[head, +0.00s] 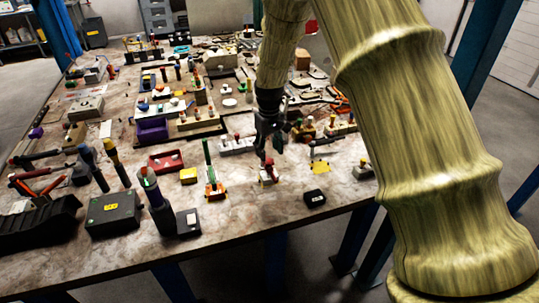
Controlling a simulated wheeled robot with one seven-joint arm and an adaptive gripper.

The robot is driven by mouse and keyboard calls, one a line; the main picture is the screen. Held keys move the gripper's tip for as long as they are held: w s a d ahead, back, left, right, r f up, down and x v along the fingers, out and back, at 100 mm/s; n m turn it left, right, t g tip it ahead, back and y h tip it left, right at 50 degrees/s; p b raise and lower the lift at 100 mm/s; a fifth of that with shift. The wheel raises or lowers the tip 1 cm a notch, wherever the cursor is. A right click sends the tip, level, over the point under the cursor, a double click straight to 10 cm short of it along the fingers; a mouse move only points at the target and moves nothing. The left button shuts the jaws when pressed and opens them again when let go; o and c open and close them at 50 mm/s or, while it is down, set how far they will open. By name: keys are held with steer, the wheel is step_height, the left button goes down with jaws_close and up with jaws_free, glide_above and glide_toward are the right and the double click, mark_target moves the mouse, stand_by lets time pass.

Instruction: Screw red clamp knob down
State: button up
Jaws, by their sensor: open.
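My gripper (270,146) hangs fingers-down over the near right part of the table (335,188). It is open, just above a small clamp (268,178) with a pale body and red parts. A red piece at the top of this clamp, seemingly the red knob (268,162), is close below the fingertips. The fingers partly cover it, and I cannot tell whether they touch it or stand around it. How far the knob is screwed down is too small to see.
A green-handled tool on an orange and white stand (214,186) is left of the clamp. A grey block with knobs (237,145) stands behind. The table is crowded; its front strip is partly bare.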

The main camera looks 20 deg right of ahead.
mark_target(269, 161)
steer(key=shift+f+p, duration=0.4)
steer(key=shift+f, duration=1.5)
steer(key=shift+c, duration=0.3)
steer(key=c, duration=0.9)
